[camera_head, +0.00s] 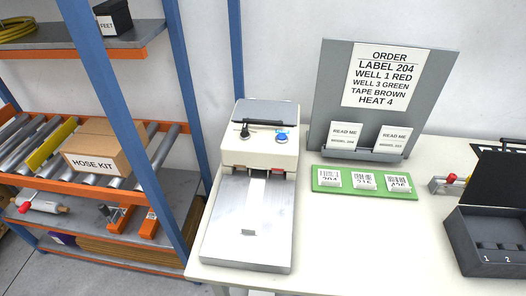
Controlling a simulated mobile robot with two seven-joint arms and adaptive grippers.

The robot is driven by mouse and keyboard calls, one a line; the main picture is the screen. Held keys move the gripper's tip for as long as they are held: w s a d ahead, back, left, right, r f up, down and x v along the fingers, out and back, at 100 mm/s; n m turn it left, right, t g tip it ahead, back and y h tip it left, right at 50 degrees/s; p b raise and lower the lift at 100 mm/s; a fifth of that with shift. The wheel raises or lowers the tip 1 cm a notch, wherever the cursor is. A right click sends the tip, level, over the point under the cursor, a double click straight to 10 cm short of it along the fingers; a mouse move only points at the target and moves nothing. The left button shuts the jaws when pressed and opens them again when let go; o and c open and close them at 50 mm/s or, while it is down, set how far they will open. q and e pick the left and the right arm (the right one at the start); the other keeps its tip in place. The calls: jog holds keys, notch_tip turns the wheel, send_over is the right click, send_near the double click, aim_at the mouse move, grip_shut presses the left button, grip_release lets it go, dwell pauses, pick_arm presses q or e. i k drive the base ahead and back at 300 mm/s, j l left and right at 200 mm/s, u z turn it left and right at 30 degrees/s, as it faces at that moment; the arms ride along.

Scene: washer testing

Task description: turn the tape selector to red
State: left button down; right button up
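A cream and grey tape machine (235,152) stands on the left part of the white table. A black knob (245,133) sits on its upper face at left, and a blue knob (281,137) sits at right. Which knob is the tape selector, and where either one points, is too small to tell. A small red patch (277,171) shows on the front, right of a pale strip running onto the metal plate (225,225). Neither of my grippers is in view.
An order board (440,75) reads "TAPE BROWN". A green tray (330,187) holds labels 204, 215 and 426. A dark case (467,222) with wells stands at right. A rack with a blue post (183,100) is left of the machine. The table's front middle (370,250) is clear.

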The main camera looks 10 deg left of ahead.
aim_at(244, 133)
jog(key=l+z, duration=0.2)
jog(key=l, duration=1.1)
